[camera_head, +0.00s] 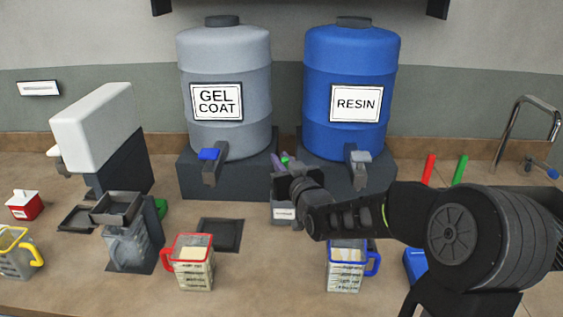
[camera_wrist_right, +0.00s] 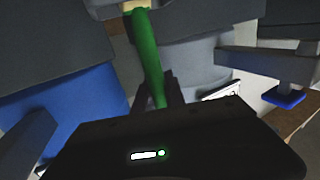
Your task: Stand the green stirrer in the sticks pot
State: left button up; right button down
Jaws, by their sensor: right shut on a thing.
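The green stirrer (camera_wrist_right: 147,55) runs out from between the fingers of my right gripper (camera_wrist_right: 158,95) in the right wrist view. In the head view a small bit of green (camera_head: 285,159) shows just above the same gripper (camera_head: 290,180). The gripper is shut on the stirrer. It is in front of and over the sticks pot (camera_head: 284,214), a pale labelled container between the two drums, and hides most of it. Whether the stirrer's lower end is inside the pot cannot be told. My left gripper is not in view.
The grey gel coat drum (camera_head: 224,90) and blue resin drum (camera_head: 350,90) stand behind, with spouts (camera_head: 212,165) jutting forward. A red-rimmed cup (camera_head: 191,265) and blue-rimmed cup (camera_head: 345,272) stand in front. Red (camera_head: 429,169) and green (camera_head: 460,169) upright rods stand at right.

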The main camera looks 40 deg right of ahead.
jog(key=shift+f, duration=0.1)
jog(key=c, duration=1.3)
grip_release()
jog(key=shift+s, duration=0.1)
jog(key=shift+b+v, duration=0.65)
jog(key=shift+v, duration=3.2)
